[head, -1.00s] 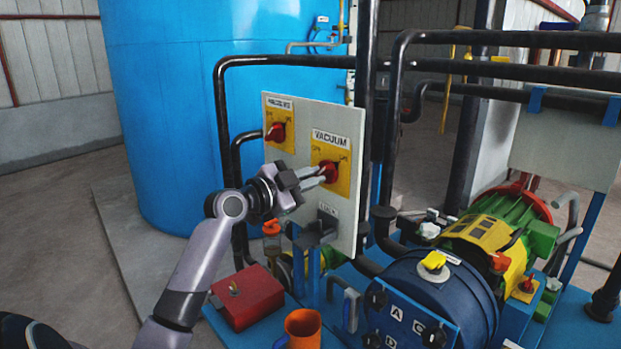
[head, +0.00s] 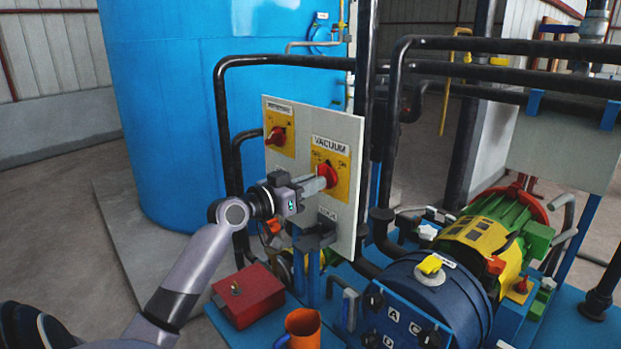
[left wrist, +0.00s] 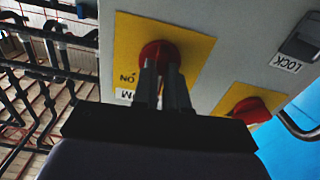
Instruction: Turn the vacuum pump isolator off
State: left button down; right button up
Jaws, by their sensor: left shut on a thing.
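The vacuum isolator is a red rotary knob (head: 325,169) on a yellow plate under a VACUUM label, on the upright light-grey panel (head: 298,160). My left gripper (head: 322,182) is at this knob, its fingers pointing into the panel from the left. In the left wrist view the two fingers (left wrist: 164,78) are shut on the red knob (left wrist: 158,50), and ON lettering shows beside it on the yellow plate. The fingers hide part of the knob, so its exact setting cannot be told. My right gripper is not in view.
A second red knob (head: 277,135) on a yellow plate sits up and left on the panel. A dark lock fitting (head: 326,222) is below. A red box (head: 248,295) and an orange cup (head: 302,327) stand lower down. Black pipes (head: 225,120) run behind the panel.

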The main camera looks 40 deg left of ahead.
pick_arm(q)
jog(key=shift+n+p, duration=1.45)
jog(key=shift+n, duration=2.55)
jog(key=c, duration=1.2)
grip_release()
jog(key=shift+o, duration=0.2)
jog(key=s+b, duration=0.1)
jog(key=s, duration=0.6)
jog(key=shift+a+b, duration=0.25)
jog(key=shift+b, duration=0.15)
